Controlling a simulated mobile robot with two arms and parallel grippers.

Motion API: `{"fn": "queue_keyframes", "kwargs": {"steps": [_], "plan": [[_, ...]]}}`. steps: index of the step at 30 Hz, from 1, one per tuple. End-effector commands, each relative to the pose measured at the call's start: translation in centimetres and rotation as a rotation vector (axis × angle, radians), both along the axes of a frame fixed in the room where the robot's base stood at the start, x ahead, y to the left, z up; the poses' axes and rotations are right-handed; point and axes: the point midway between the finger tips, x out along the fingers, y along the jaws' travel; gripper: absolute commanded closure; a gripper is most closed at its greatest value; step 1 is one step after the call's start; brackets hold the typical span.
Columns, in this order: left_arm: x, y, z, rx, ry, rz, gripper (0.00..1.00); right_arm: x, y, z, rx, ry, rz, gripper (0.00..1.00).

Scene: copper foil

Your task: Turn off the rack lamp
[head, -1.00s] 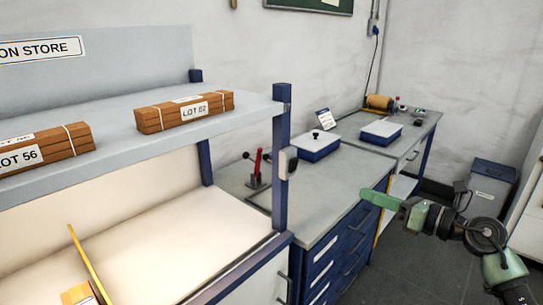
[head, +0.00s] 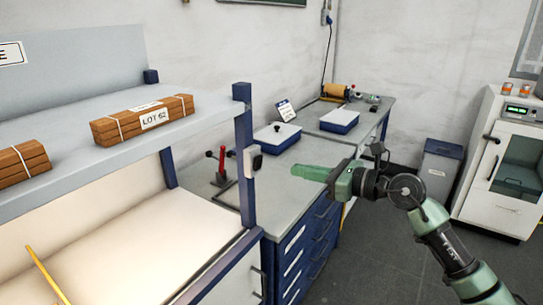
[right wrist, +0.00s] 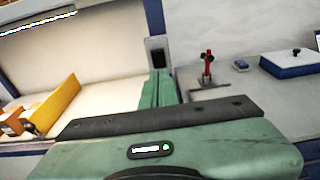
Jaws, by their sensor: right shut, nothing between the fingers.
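The rack (head: 243,130) stands at the left with blue posts and a grey upper shelf. Its lower bay (head: 150,230) is brightly lit, and a bright lamp strip (right wrist: 40,19) shows under the shelf in the right wrist view. A small pale switch box (head: 253,161) is on the front right post; its dark face shows in the right wrist view (right wrist: 157,56). My right gripper (head: 296,171) is shut and empty, its green fingers pointing left toward the switch, apart from it in the head view. My left gripper is not in view.
Brick bundles (head: 145,120) lie on the upper shelf. A red-handled tool (head: 222,165) and a blue-white box (head: 277,136) stand on the bench behind the post. A yellow divider (right wrist: 55,103) is in the lower bay.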

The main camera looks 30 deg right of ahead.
Motion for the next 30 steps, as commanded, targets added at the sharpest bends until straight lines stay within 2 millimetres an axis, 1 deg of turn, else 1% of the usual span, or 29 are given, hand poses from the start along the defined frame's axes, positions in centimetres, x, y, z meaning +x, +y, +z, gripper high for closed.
{"fn": "queue_keyframes", "kwargs": {"steps": [1, 6, 8, 9, 13, 19, 28, 30], "plan": [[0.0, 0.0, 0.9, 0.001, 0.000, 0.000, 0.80, 0.9, 0.4, 0.4, 0.001, 0.000, 0.001, 1.00], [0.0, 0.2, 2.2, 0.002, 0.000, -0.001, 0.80, 4.0, 1.6, 0.1, 0.002, -0.002, 0.000, 1.00], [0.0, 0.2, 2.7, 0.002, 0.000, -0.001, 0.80, 5.0, 2.0, -0.1, 0.001, -0.003, 0.001, 1.00], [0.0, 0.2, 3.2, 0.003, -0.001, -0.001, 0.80, 5.6, 2.3, 0.3, 0.002, -0.005, -0.001, 1.00], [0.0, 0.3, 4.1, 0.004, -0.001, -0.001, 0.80, 7.1, 2.9, 0.4, 0.002, -0.002, -0.001, 1.00], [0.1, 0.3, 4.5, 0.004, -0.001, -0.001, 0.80, 8.2, 3.4, 0.2, 0.001, 0.000, 0.000, 1.00], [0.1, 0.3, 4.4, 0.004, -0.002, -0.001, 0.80, 8.2, 3.4, 0.1, 0.000, 0.000, 0.000, 1.00], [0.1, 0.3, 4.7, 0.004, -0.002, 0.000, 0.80, 8.3, 3.4, 0.3, -0.003, 0.004, 0.000, 1.00]]}}
